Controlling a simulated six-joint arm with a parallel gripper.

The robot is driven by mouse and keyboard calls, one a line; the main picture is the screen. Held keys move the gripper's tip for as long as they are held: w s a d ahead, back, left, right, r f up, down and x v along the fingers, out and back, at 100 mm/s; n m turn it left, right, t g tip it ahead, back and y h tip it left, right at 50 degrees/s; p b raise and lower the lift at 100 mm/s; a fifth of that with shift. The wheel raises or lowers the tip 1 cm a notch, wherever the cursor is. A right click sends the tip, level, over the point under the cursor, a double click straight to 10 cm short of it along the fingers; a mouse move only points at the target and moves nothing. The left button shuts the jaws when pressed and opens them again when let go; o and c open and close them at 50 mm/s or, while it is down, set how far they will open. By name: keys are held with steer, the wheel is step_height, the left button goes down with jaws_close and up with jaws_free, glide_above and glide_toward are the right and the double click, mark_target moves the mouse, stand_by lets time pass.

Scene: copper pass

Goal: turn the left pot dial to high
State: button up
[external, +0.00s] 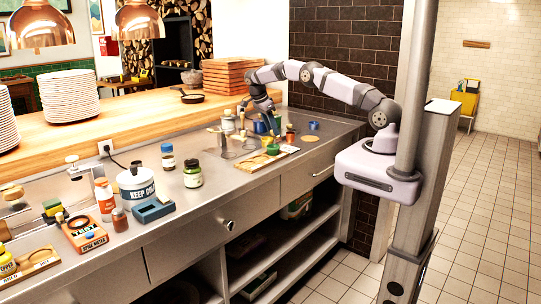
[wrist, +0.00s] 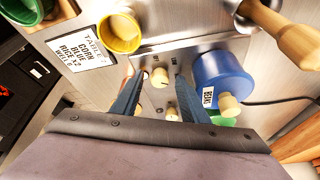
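A metal panel (wrist: 205,50) with small markings carries cream dials. One cream dial (wrist: 160,77) shows between the fingertips of my gripper (wrist: 156,80) in the wrist view. A second cream knob (wrist: 172,113) sits nearer the palm, partly hidden. I cannot tell which dial is the left pot's, nor its setting. My gripper is open, one finger on each side of the first dial; contact is not clear. A blue pot (wrist: 220,68) labelled BEANS stands right of the fingers. In the external view my gripper (external: 273,130) is low over the counter's far end.
A yellow cup (wrist: 121,32) and an order card (wrist: 81,47) lie left of the fingers. A wooden handle (wrist: 285,32) is at upper right, and a green item (wrist: 222,121) is beside the blue pot. The counter's near end holds jars and a KEEP COLD tub (external: 137,187).

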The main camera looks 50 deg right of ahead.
steer(key=v, duration=0.7)
steer(key=shift+r+p, duration=0.15)
steer(key=shift+p, duration=0.25)
stand_by(0.6)
steer(key=s+a+f+n+y, duration=0.1)
steer(key=s+a+n, duration=0.2)
steer(key=s+n, duration=0.4)
steer(key=s+a+f+n+y, duration=0.1)
steer(key=s+n, duration=0.6)
steer(key=s, duration=0.9)
steer(key=s+a+f+n+t+y, duration=0.1)
steer(key=s+a+f+n+y, duration=0.1)
steer(key=s+a+n, duration=0.3)
steer(key=s+n, duration=0.3)
steer(key=s, duration=0.3)
steer(key=shift+s, duration=0.35)
